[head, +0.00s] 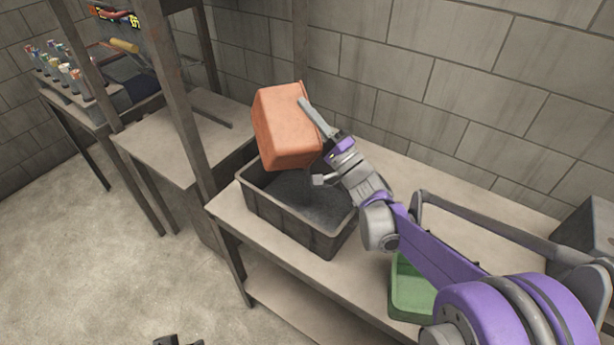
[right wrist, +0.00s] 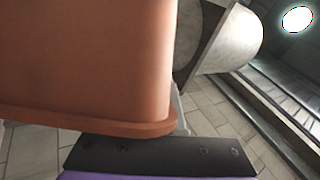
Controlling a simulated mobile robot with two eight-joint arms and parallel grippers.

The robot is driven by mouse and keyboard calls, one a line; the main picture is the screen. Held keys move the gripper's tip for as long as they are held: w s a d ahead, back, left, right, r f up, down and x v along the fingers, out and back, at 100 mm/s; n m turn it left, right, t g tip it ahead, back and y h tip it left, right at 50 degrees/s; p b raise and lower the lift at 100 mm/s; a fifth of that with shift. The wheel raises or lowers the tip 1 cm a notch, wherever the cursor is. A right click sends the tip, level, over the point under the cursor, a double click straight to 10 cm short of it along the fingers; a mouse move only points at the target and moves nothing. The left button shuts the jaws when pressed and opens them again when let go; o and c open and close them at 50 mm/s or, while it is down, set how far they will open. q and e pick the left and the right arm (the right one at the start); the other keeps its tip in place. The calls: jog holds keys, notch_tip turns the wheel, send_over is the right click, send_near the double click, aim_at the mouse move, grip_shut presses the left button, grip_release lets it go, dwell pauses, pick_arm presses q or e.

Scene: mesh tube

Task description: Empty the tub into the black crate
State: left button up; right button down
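The orange tub (head: 287,128) is held tipped over the black crate (head: 288,222) on the bench. Its outer walls face the head camera and its inside is hidden. My right gripper (head: 318,148) is shut on the tub at its right side, by the rim. In the right wrist view the tub (right wrist: 90,60) fills the left half, its rim lying close to the gripper. The part of the crate's floor that shows is dark, and I cannot make out separate items on it. A small dark part at the bottom edge of the head view may be my left gripper (head: 180,341).
A green container (head: 410,288) stands on the bench (head: 470,215), right of the crate and partly behind my right arm. A grey box (head: 588,240) stands at the far right. Wooden posts (head: 178,95) rise left of the crate. A rack of small bottles (head: 62,68) stands further left.

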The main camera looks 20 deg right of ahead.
pick_arm(q)
jog(key=shift+w+a+f+b, duration=0.15)
jog(key=shift+a+f+b, duration=0.2)
jog(key=shift+a, duration=0.2)
pick_arm(e)
jog(key=shift+w+d+f+m+t+h, duration=0.15)
jog(key=shift+d+m+t+h, duration=0.45)
jog(key=shift+d+m, duration=0.55)
pick_arm(q)
jog(key=shift+a+f, duration=0.1)
jog(key=shift+a, duration=0.05)
pick_arm(e)
jog(key=shift+d+f+m, duration=0.1)
jog(key=shift+m, duration=0.25)
